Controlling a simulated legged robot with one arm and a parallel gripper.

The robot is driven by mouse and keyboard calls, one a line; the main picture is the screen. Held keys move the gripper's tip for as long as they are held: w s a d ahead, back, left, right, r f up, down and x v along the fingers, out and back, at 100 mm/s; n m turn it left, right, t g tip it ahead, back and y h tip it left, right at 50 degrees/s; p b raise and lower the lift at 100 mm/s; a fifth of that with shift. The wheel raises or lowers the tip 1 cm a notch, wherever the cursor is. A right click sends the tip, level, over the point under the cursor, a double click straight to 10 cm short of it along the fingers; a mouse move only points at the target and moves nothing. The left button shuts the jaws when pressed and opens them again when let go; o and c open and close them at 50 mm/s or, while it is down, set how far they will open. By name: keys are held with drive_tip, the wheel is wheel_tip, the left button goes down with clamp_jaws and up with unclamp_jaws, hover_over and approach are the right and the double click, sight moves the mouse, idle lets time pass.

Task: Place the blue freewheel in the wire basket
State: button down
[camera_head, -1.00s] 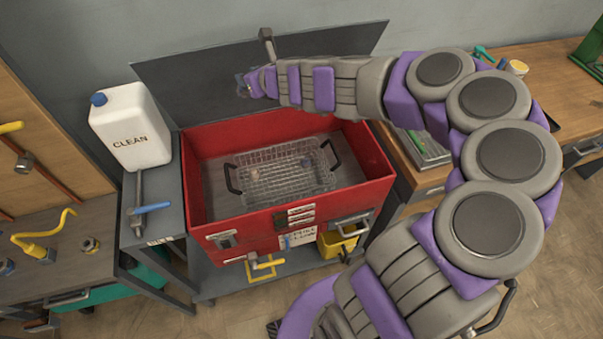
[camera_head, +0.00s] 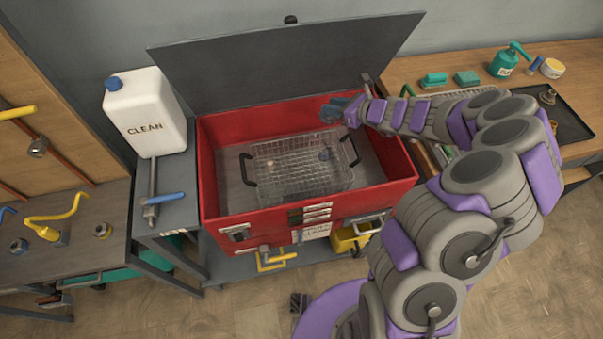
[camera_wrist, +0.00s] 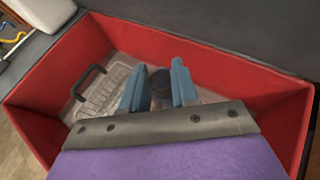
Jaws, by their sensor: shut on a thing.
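The wire basket (camera_head: 300,184) sits inside the red tub, with a dark handle at each end. It shows partly in the wrist view (camera_wrist: 103,93), left of my fingers. My gripper (camera_head: 335,109) is over the back right part of the tub, above the basket's level and beyond its back right corner. In the wrist view its two blue fingers (camera_wrist: 159,90) are around a dark round piece (camera_wrist: 159,79), which I take as the blue freewheel; its blue colour is not clear there. Fingers and cover hide part of it.
The red tub (camera_head: 250,215) has high walls and a raised grey lid (camera_head: 290,65) behind. A small bluish-grey part (camera_head: 325,155) shows in the basket. A white CLEAN jug (camera_head: 146,115) stands left. A bench with a green spray bottle (camera_head: 505,65) is right.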

drive_tip(key=s+a+f+n+g+y, duration=0.2)
drive_tip(key=s+a+f+n+g, duration=0.15)
drive_tip(key=a+f, duration=0.45)
drive_tip(key=n+g+y, duration=0.1)
drive_tip(key=n+g, duration=0.3)
drive_tip(key=g, duration=0.1)
hover_over(287, 177)
wheel_tip(287, 177, down, 6)
drive_tip(key=f, duration=0.1)
drive_tip(key=shift+t, duration=0.25)
wheel_tip(287, 177, down, 9)
drive_tip(key=shift+w+r+b, duration=0.1)
drive_tip(key=shift+b, duration=1.15)
drive_tip(key=c, duration=0.8)
unclamp_jaws()
drive_tip(key=shift+r, duration=0.1)
drive_tip(key=shift+c, duration=0.2)
drive_tip(key=p+v, duration=0.2)
drive_tip(key=v, duration=1)
